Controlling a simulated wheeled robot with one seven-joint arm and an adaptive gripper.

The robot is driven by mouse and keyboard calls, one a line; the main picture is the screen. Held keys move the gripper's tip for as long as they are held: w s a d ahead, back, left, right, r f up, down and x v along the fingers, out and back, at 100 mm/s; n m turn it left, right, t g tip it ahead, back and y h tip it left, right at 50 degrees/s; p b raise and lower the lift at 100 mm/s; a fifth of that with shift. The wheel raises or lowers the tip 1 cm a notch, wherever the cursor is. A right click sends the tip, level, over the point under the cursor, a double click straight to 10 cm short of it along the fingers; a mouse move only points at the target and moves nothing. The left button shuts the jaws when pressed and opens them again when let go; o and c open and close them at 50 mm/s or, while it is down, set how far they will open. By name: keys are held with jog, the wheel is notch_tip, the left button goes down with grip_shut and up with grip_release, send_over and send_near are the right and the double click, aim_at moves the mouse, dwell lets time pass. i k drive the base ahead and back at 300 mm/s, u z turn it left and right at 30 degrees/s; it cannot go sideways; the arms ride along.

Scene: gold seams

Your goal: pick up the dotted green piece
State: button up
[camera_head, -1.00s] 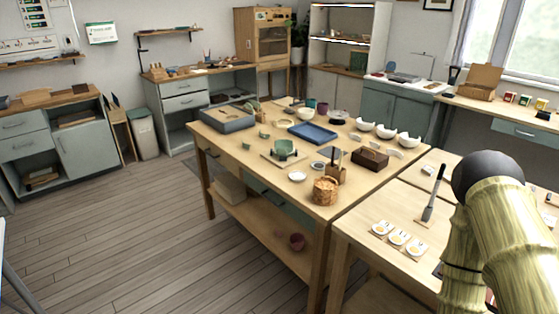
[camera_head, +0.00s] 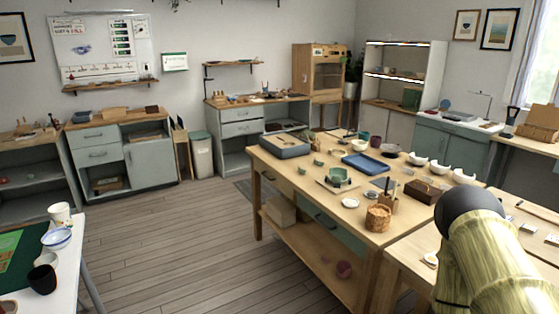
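A green bowl-like vessel (camera_head: 338,176) sits on a small board on the wooden worktable (camera_head: 290,180). Small green pieces lie on the same table to its left, one at its near left (camera_head: 301,170) and one farther back (camera_head: 318,162). They are too small to show any dots, so I cannot tell which is the dotted green piece. My arm shows at the lower right, beside the table's right end. My gripper is outside the picture.
The worktable also holds a grey tray box (camera_head: 284,146), a blue tray (camera_head: 369,163), white bowls (camera_head: 440,167), a dark wooden box (camera_head: 421,191) and a wicker basket (camera_head: 378,217). A white table (camera_head: 68,268) stands at the lower left. Wooden floor (camera_head: 180,240) between them is clear.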

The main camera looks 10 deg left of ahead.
aim_at(320, 163)
jog(key=u, duration=0.95)
jog(key=i, duration=2.15)
jog(key=z, duration=0.55)
